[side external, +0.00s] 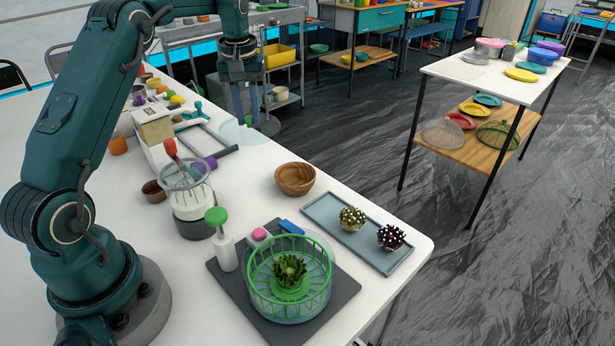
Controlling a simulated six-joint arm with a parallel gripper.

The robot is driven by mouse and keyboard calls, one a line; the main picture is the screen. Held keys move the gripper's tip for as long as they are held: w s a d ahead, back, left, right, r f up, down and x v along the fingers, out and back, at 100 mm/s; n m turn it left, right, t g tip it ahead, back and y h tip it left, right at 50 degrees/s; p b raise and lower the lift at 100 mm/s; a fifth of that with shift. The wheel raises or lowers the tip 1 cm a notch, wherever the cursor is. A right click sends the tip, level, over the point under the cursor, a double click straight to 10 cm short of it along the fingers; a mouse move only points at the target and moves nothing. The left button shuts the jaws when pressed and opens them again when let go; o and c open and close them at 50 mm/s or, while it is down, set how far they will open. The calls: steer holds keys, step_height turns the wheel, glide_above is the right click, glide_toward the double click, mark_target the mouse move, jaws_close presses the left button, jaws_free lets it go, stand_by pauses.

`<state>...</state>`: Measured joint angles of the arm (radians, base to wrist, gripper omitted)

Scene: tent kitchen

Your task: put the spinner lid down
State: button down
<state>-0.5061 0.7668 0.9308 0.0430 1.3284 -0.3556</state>
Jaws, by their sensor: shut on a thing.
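My gripper (246,118) points down over the far part of the white table. It is shut on the spinner lid (236,136), a pale see-through disc just below the fingers. I cannot tell whether the lid touches the table. The spinner (322,300), a clear bowl with a green slatted basket, stands uncovered on a dark mat (232,287) at the front. A green spiky piece (290,269) sits inside it.
A wooden bowl (295,178) and a blue-grey tray (325,208) with two spiky balls stand right of the middle. A green-topped bottle (222,240) and a clear-topped container (188,190) stand left of the spinner. Tools and small items crowd the far left.

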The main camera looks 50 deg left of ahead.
step_height(320, 180, down, 9)
steer(key=shift+f, duration=0.1)
stand_by(0.3)
steer(key=shift+f, duration=0.15)
steer(key=c, duration=0.7)
jaws_free()
